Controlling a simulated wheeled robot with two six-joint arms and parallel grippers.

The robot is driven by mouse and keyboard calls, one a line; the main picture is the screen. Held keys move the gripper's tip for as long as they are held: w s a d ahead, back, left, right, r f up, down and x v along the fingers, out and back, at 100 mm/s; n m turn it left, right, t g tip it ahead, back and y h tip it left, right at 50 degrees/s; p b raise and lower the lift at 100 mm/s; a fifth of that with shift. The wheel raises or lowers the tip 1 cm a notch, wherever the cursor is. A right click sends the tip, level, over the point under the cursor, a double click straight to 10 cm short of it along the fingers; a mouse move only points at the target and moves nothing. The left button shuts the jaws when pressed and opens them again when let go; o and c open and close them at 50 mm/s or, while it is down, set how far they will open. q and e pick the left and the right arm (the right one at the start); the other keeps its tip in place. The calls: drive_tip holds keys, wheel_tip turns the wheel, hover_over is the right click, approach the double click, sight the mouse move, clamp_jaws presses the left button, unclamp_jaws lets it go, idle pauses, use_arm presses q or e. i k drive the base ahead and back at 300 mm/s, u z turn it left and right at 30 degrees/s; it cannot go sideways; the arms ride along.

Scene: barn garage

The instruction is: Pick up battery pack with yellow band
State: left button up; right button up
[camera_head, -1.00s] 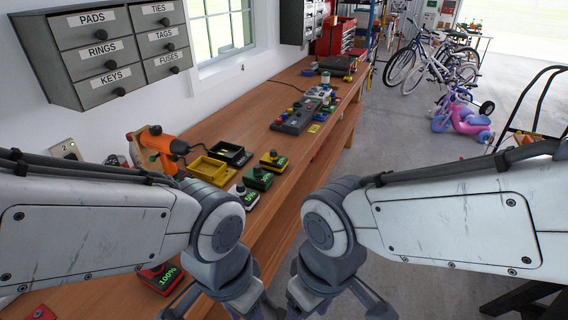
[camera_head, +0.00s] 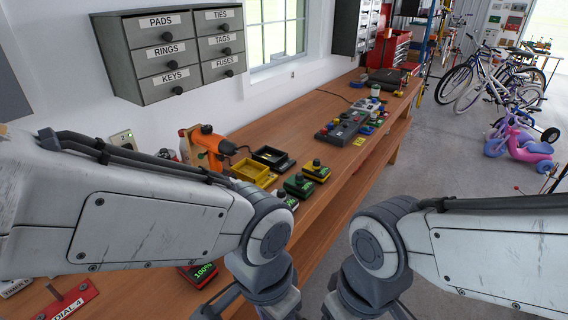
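The battery pack with the yellow band (camera_head: 316,171) stands on the wooden bench, past my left wrist in the head view. A green-banded pack (camera_head: 298,186) stands just nearer, and another pack (camera_head: 290,201) is mostly hidden behind my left arm. A red pack (camera_head: 198,274) showing "100%" sits nearer, below my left arm. My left gripper (camera_head: 245,303) and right gripper (camera_head: 365,303) are low in the view, both apart from the yellow-banded pack. Their fingertips are cut off by the bottom edge, so I cannot see their opening.
A yellow tray (camera_head: 235,171) and a black tray (camera_head: 286,166) lie left of the packs, near an orange tool (camera_head: 207,142). A grey control box (camera_head: 341,131) stands farther along the bench. A red "DIAL 4" plate (camera_head: 73,302) is at lower left. Open floor lies right of the bench.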

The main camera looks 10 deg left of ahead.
sight(314, 172)
drive_tip(key=u, duration=0.15)
drive_tip(key=k, duration=0.4)
drive_tip(key=z, duration=1.25)
drive_tip(key=i, duration=1.6)
drive_tip(key=u, duration=0.85)
drive_tip(key=i, duration=0.85)
drive_tip(key=u, duration=0.8)
